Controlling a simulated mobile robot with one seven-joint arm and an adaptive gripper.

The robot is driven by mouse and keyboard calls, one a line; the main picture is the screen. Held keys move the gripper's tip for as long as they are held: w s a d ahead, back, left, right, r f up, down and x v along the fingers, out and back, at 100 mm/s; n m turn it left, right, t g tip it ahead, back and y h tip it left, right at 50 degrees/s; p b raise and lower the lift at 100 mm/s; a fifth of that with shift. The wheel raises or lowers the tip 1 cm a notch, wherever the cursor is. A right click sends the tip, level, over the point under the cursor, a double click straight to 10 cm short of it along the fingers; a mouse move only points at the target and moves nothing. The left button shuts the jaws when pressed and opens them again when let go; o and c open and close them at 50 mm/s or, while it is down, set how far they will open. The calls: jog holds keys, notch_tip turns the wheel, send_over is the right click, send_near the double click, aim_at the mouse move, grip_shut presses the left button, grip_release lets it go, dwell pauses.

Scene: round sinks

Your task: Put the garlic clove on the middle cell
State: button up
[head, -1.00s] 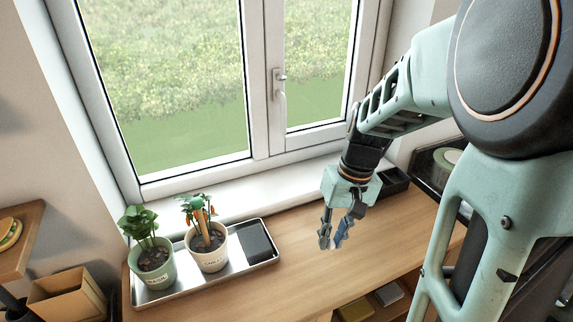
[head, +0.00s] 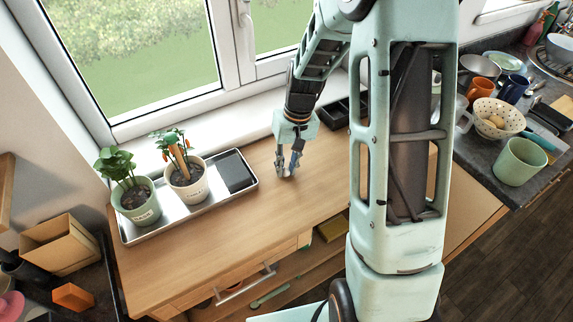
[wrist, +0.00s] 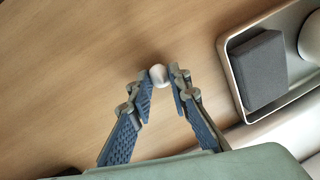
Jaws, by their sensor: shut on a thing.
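The garlic clove (wrist: 158,74) is a small white rounded piece between my fingertips in the wrist view. My gripper (wrist: 162,82) is shut on it, fingers pointing down over the wooden counter. In the head view my gripper (head: 288,172) is right of the metal tray, and the clove is too small to make out clearly. How far it is above the wood I cannot tell. A black box with compartments (head: 328,112) stands behind and right of my gripper, by the window sill. My arm hides part of it, so its cells are not all visible.
The metal tray (head: 215,201) holds two potted plants (head: 139,202) (head: 187,185) and a dark block (head: 236,172). The wooden counter (head: 230,228) in front is clear. A dark worktop at right has mugs, a speckled bowl (head: 497,118) and a green cup (head: 520,161).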

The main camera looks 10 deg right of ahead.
aim_at(288, 170)
jog(key=shift+f, duration=0.25)
jog(key=o, duration=0.8)
jog(key=shift+c, duration=0.2)
jog(key=shift+r, duration=0.1)
jog(key=shift+o, duration=0.4)
notch_tip(288, 170, up, 12)
jog(key=d+b, duration=0.1)
jog(key=shift+d, duration=0.35)
jog(key=f+b, duration=0.1)
jog(key=b, duration=0.3)
jog(key=a+h+b, duration=0.1)
jog(key=b, duration=0.4)
jog(key=shift+s+a+f, duration=0.2)
jog(key=shift+f, duration=0.15)
